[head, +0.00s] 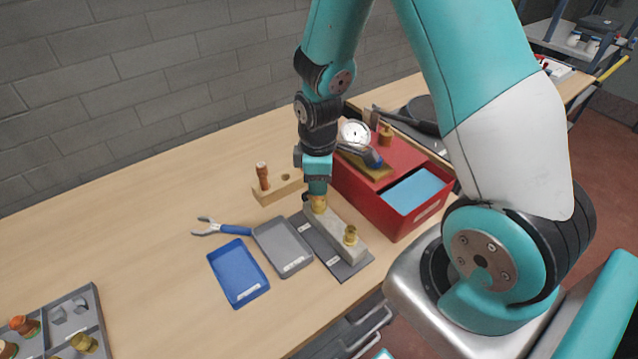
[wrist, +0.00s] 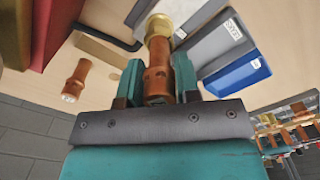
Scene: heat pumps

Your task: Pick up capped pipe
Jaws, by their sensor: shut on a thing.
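My gripper (head: 317,188) points down over the left end of a grey block (head: 334,226) on the dark mat. In the wrist view its two teal fingers (wrist: 158,82) are shut on a copper pipe (wrist: 157,54), one finger on each side. A brass piece (wrist: 159,24) sits at the pipe's far end, by the grey block; it also shows just under my gripper in the head view (head: 318,204). I cannot tell whether this brass piece is still joined to the block. A second brass fitting (head: 351,235) stands on the block's right end.
A wooden holder (head: 275,191) with another copper piece (head: 262,174) and an empty hole stands behind. A red box (head: 395,215) is close on the right. A grey tray (head: 283,247), blue tray (head: 239,273) and pliers (head: 225,228) lie left.

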